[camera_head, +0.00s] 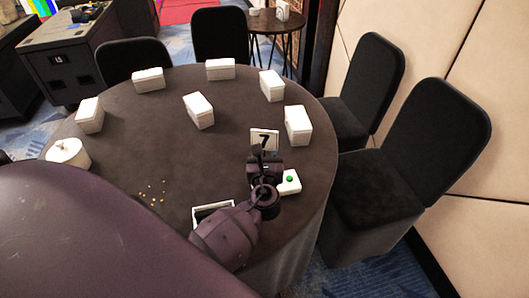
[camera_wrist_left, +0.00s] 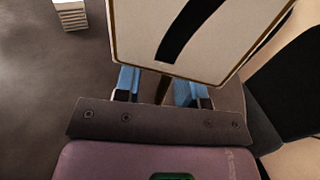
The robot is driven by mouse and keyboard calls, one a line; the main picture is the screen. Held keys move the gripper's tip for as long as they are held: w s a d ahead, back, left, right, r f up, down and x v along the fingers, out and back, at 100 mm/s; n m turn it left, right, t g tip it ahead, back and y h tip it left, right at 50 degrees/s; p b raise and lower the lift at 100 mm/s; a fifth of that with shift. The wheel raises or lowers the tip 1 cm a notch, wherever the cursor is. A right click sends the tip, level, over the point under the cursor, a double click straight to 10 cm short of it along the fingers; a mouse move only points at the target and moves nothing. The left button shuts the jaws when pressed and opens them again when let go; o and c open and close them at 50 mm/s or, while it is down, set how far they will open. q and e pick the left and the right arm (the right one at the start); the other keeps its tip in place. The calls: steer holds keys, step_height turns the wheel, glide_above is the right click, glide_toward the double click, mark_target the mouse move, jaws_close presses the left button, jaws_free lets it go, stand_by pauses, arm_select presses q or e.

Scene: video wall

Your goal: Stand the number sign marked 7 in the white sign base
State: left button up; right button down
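The number sign marked 7 (camera_head: 264,138) is a white, dark-edged plate standing up beyond my left gripper (camera_head: 265,158) near the right side of the round table. Its plate (camera_wrist_left: 190,35) fills the top of the left wrist view, slightly tilted. My left gripper's blue-padded fingers (camera_wrist_left: 158,87) are apart below the plate, with a narrow brown stem between them and a gap beside it. The fingertips are hidden behind the plate. A white block with a green dot (camera_head: 290,182) sits right of the gripper; I cannot tell whether it is the sign base. My right gripper is not in view.
Several white boxes (camera_head: 199,111) stand around the dark round table (camera_head: 150,130). A white round container (camera_head: 68,153) is at left, small crumbs (camera_head: 152,192) at front. An open white box (camera_head: 212,210) lies partly behind my arm. Black chairs (camera_head: 431,150) stand close on the right.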

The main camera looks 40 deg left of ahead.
arm_select(q)
steer(key=shift+s+d, duration=0.1)
steer(key=v, duration=1)
steer(key=shift+s+d, duration=0.2)
